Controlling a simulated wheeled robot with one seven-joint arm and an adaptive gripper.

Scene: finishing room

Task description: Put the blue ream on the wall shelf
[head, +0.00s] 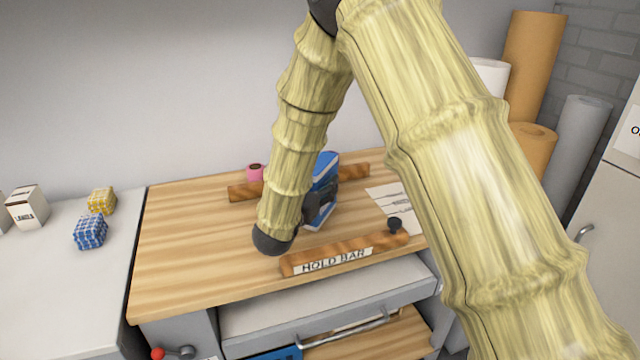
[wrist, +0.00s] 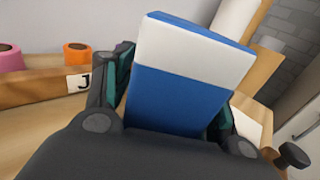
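The blue ream (head: 326,185) has a blue wrapper with a white band and stands on edge over the wooden worktop, partly hidden by my arm. In the wrist view the ream (wrist: 180,98) rises between the fingers, tilted in the picture. My gripper (wrist: 172,112) has a finger pad against each side of the ream and appears shut on it. In the head view my gripper (head: 311,208) is mostly hidden by its own wrist. I cannot tell whether the ream touches the worktop. The wall shelf is not in view.
A wooden bar labelled HOLD BAR (head: 345,256) lies along the worktop's front (head: 190,250). Another bar (head: 243,191) and a pink roll (head: 255,172) are behind. Paper (head: 385,200) lies right. Tall rolls (head: 533,60) stand right.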

